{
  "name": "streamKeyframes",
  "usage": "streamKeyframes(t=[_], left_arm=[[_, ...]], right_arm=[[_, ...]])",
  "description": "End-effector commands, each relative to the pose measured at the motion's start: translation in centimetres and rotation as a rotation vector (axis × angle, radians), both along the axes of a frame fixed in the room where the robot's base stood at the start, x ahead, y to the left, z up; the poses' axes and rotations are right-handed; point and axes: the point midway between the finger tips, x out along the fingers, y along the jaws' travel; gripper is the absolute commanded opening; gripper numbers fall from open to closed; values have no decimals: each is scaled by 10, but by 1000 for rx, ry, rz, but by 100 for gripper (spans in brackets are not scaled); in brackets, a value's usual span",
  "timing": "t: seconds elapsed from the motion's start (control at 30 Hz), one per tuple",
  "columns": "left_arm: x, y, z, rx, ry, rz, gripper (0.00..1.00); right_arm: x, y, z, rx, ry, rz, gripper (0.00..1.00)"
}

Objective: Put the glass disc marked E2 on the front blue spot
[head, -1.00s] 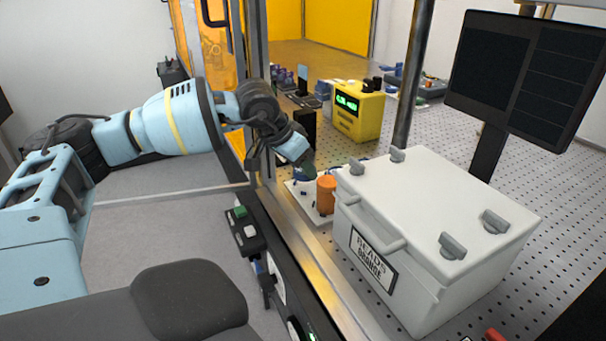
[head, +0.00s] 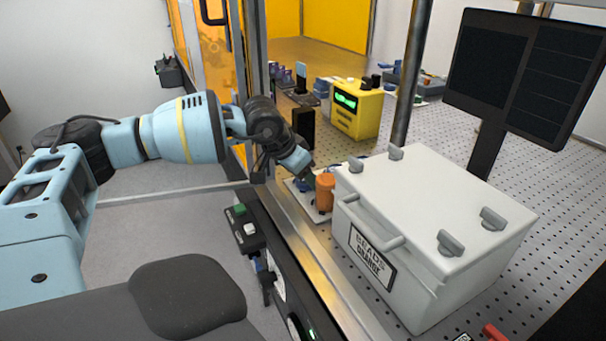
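My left arm reaches in from the left. My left gripper (head: 310,178) is low over a small white plate (head: 296,190), next to an orange cylinder (head: 326,190). Its fingertips are small, dark and partly hidden, so I cannot tell whether they are open or hold something. Bits of blue (head: 304,187) show on the plate by the gripper, but I cannot tell whether one is the front blue spot. I cannot make out a glass disc or an E2 mark. My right gripper is not in view.
A large white lidded box (head: 440,215) with grey knobs stands just right of the plate. A yellow instrument (head: 357,112) with a green display stands behind. A metal post (head: 408,85) and dark monitor (head: 520,75) rise over the perforated table (head: 400,130).

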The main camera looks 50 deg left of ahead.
Motion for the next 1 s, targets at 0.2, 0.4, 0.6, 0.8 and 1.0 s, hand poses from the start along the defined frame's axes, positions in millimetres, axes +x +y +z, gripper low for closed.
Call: streamKeyframes(t=[0.2, 0.4, 0.6, 0.8, 1.0], left_arm=[[0, 0, 1, 0, -1, 0, 69], [0, 0, 3, 0, -2, 0, 69], [-9, 2, 21, 0, -4, 1, 69], [-29, 3, 56, 1, -5, 1, 69], [-47, 4, 87, 1, -2, 0, 69]], right_arm=[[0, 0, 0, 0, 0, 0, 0], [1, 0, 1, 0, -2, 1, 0], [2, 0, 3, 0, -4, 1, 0], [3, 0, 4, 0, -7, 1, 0], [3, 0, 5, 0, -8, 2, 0]])
